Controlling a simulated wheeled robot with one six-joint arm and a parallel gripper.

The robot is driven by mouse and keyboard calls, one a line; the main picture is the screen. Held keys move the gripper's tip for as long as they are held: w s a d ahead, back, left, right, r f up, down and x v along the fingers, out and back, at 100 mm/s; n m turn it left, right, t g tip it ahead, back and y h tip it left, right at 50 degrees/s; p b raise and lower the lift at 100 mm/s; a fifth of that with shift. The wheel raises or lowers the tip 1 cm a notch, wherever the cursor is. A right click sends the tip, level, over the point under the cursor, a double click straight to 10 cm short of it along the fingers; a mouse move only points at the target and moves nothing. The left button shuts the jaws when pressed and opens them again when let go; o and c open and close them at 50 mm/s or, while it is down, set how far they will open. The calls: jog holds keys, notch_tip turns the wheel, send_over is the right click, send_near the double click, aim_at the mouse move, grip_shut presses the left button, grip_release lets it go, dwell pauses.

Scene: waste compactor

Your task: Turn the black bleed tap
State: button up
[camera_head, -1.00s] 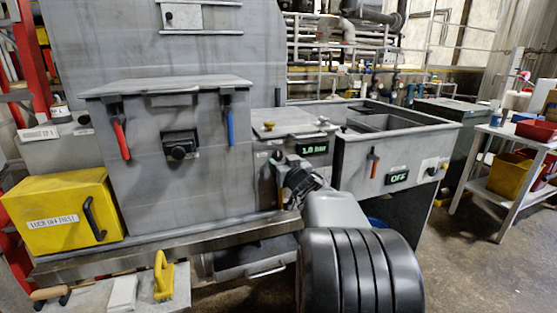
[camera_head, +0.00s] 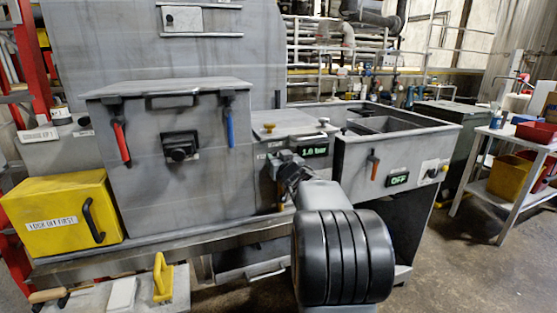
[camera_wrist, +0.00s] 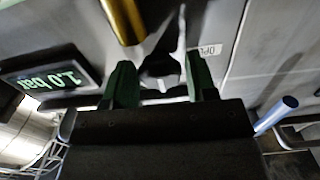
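A small black part that looks like the bleed tap (camera_wrist: 160,66) is on the grey panel, between my fingertips in the wrist view. A pale label lies beside it. My gripper (camera_wrist: 158,68) is open, with one green finger on each side of the tap; I cannot tell whether they touch it. In the head view my gripper (camera_head: 281,163) is at the front of the small grey box, left of the green "1.0 bar" display (camera_head: 314,150), and hides the tap. The display also shows in the wrist view (camera_wrist: 50,78).
A brass-coloured rod (camera_wrist: 124,20) is close to the fingers. A blue-tipped handle (camera_wrist: 276,115) is at the right. A yellow box (camera_head: 62,212) stands left. The grey bin with an "OFF" display (camera_head: 398,179) is right. A white-topped cart (camera_head: 515,133) is farther right.

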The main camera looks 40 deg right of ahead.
jog(key=c, duration=0.5)
jog(key=shift+c, duration=0.2)
jog(key=shift+n, duration=0.3)
jog(key=shift+n+b, duration=3.55)
jog(key=shift+n, duration=4.45)
